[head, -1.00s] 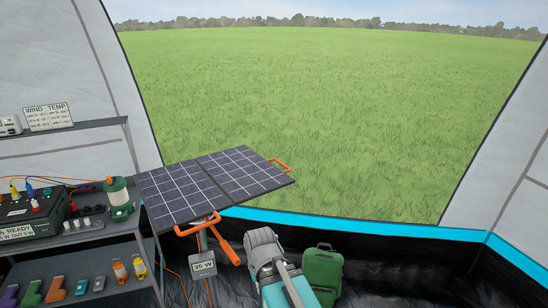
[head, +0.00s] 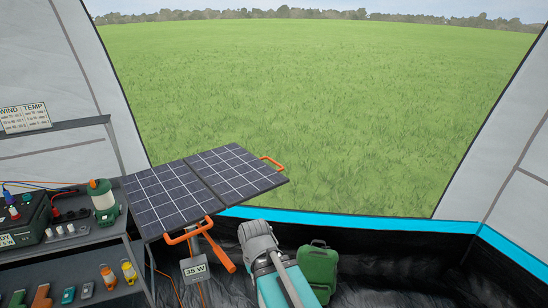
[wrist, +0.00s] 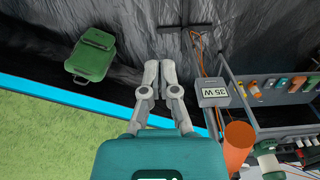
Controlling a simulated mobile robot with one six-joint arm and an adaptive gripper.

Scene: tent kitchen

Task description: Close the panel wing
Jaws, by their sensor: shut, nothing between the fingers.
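The solar panel's two dark wings lie open side by side, nearly flat, in the head view: the left wing (head: 168,197) and the right wing (head: 235,169), with a seam between. An orange handle (head: 188,232) is on the left wing's near edge; another (head: 272,161) is on the right wing's far edge. An orange lever (head: 222,258) hangs below the panel and appears as a thick orange cylinder (wrist: 237,146) in the wrist view. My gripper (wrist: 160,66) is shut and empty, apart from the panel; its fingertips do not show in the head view.
A grey box marked 35 W (head: 195,268) is on the panel's stand. A green bag (head: 319,268) stands on the floor, right of my arm. A grey shelf (head: 140,270) with a lantern (head: 102,198) and small items is at left. Grass lies beyond the tent opening.

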